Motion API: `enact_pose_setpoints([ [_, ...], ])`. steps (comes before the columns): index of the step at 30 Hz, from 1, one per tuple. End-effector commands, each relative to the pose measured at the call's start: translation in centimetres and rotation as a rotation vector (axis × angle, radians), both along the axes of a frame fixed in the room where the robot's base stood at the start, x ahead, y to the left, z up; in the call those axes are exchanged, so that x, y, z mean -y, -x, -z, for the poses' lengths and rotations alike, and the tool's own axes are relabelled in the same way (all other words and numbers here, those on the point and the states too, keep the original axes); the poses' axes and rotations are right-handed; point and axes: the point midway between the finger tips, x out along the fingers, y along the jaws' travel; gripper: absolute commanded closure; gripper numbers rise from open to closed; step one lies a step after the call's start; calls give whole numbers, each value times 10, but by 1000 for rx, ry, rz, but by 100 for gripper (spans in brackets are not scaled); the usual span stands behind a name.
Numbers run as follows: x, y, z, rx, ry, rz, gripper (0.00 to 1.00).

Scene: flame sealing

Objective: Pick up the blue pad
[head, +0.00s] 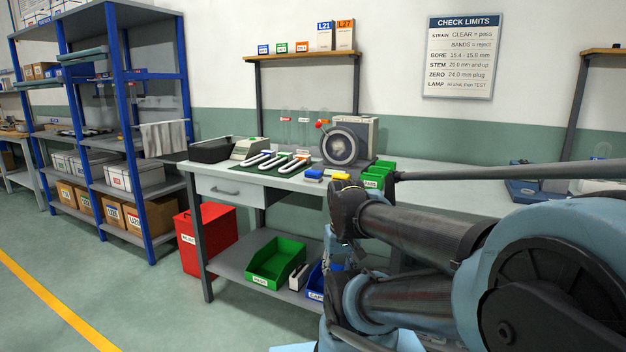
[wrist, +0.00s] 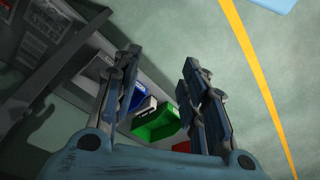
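The blue pad (head: 313,174) lies on the workbench top near its front edge in the head view, with a white side showing. A yellow pad (head: 340,177) lies just right of it. In the wrist view my gripper (wrist: 159,65) is open, its two fingers well apart with nothing between them. It points down toward the floor and the bench's lower shelf, and the blue pad does not show there. In the head view my arm is in front of the bench's right part, and I cannot make out the fingers.
The workbench (head: 230,187) also bears bent white tubes (head: 278,162), a round-faced device (head: 347,146) and small green bins (head: 374,180). A green bin (head: 276,262) stands on the lower shelf; it also shows in the wrist view (wrist: 157,122). A red bin (head: 205,238) stands left. Floor at left is clear.

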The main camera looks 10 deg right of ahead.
Motion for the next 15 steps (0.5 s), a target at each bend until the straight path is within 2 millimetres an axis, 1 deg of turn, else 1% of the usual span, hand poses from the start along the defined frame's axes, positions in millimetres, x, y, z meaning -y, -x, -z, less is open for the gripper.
enact_pose_setpoints([
  [1, 0, 6, -5, 9, -1, -3, 42],
  [2, 0, 6, -8, 10, -1, -6, 42],
  [5, -1, -6, -24, 8, -7, -35, 42],
  [8, -5, -27, -51, 6, -15, -91, 42],
  [9, -6, -37, -64, 6, -19, -117, 42],
  [11, -7, -54, -84, 7, -26, -162, 42],
  [12, -7, -65, -97, 9, -31, -191, 42],
  [14, -8, -83, -116, 12, -38, -236, 42],
  [15, -7, -95, -129, 14, -43, -264, 42],
])
